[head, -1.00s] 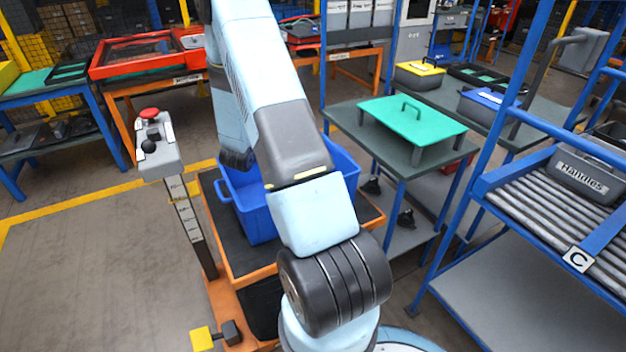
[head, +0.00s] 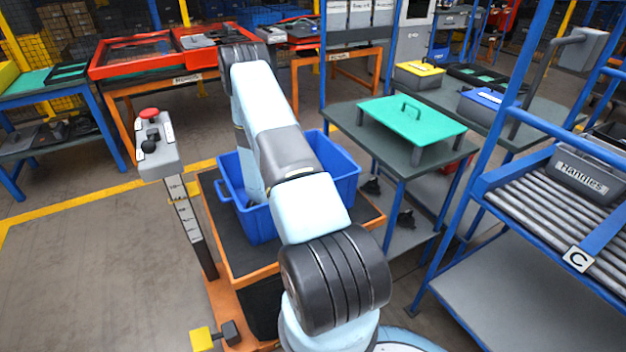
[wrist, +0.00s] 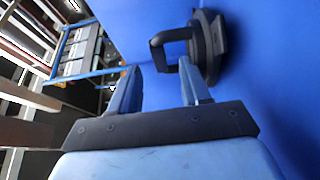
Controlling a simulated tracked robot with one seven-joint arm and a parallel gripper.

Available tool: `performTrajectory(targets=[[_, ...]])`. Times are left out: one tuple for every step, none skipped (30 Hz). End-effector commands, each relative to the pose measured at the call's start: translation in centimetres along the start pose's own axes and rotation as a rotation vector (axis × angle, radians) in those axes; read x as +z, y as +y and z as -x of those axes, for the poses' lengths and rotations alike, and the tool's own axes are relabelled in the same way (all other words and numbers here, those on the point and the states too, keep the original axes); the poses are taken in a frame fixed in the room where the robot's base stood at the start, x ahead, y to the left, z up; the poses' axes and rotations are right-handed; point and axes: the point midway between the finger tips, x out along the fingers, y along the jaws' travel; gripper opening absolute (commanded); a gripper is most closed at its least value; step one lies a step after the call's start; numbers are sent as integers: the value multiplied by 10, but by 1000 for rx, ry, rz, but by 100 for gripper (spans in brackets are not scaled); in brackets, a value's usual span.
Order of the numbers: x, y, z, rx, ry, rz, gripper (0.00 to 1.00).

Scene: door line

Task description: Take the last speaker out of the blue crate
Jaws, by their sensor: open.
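The blue crate (head: 345,180) stands on the black-topped orange cart, with my arm reaching down into it. In the wrist view its blue wall (wrist: 265,60) fills the right side. A dark grey speaker (wrist: 212,48) with a looped handle is inside, against the blue surface. My gripper (wrist: 158,66) is open, its two blue fingers pointing at the speaker. The handle lies at the fingertips, with part of it between them; I cannot tell whether they touch. The head view hides the gripper and speaker behind the arm and crate wall.
A post with a red button (head: 149,114) stands left of the cart (head: 235,262). Floor to the left is clear.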

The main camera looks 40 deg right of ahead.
Motion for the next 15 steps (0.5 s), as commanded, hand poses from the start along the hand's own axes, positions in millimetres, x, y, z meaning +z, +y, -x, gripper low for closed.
performTrajectory(targets=[[0, 0, -5, 0, -1, -2, 47], [0, 0, -8, 0, 0, -2, 47], [0, 0, -10, 0, -1, -1, 47], [0, 0, -12, 0, -1, -1, 47], [0, 0, -14, 0, -1, -1, 47], [0, 0, -15, -1, 0, -1, 47], [0, 0, -17, -1, 0, -2, 47], [1, 0, -19, -1, 0, -2, 47], [2, 0, -23, -1, -1, -2, 47], [2, 0, -26, -1, -2, -2, 47], [3, 0, -29, 0, -2, -2, 47], [3, -1, -33, -1, -1, -2, 47], [3, -1, -36, -1, -2, -2, 47], [3, -1, -39, -1, -2, -3, 47], [4, -1, -43, 0, -1, -4, 47]])
